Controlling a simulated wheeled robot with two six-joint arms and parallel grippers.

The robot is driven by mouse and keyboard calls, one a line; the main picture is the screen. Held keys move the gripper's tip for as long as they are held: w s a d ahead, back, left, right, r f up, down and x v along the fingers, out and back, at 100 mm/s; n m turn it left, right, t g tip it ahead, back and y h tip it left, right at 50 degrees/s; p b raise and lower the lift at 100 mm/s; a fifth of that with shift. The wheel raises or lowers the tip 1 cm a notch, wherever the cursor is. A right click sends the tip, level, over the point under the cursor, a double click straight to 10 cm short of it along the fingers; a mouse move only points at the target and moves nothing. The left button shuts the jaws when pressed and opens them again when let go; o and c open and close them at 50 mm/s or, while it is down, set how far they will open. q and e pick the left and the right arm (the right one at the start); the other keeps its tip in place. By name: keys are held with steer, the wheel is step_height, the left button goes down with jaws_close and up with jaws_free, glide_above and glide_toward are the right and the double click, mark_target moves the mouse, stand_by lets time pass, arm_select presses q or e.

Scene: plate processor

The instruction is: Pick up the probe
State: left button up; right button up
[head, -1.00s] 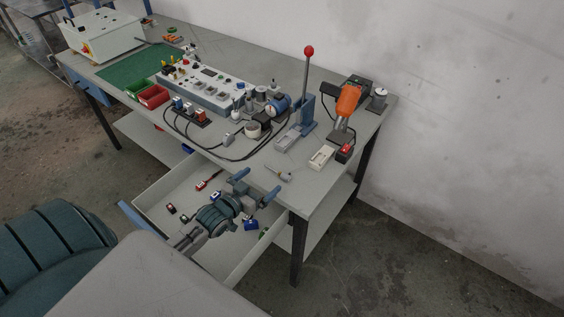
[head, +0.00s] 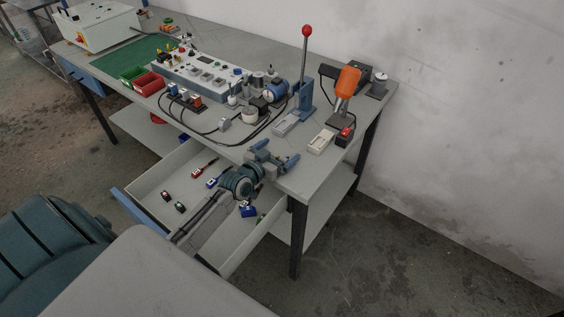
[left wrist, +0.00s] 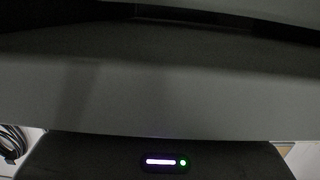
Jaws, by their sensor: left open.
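My left gripper (head: 274,155) is open at the front edge of the workbench, above the bench top and over the open drawer's back side. A small slim object, which may be the probe, lay on the bench near the front edge in the earlier head view. That spot is now behind or between my left gripper's fingers, and I cannot make the object out. The left wrist view is mostly filled by a dark grey surface with a small lit indicator (left wrist: 165,162), and no probe shows there. My right gripper is not in view.
The open drawer (head: 152,184) below holds several small coloured parts. On the workbench (head: 262,178), a red-knobbed lever press (head: 306,90), a white meter (head: 321,142) and an orange-handled tool (head: 347,83) stand close beyond my gripper. Black cables (head: 222,141) loop to the left.

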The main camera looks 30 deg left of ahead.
arm_select(q)
steer(key=shift+w, duration=0.15)
steer(key=c, duration=0.7)
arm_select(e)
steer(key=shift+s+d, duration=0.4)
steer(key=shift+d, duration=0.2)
arm_select(q)
steer(key=shift+r, duration=0.15)
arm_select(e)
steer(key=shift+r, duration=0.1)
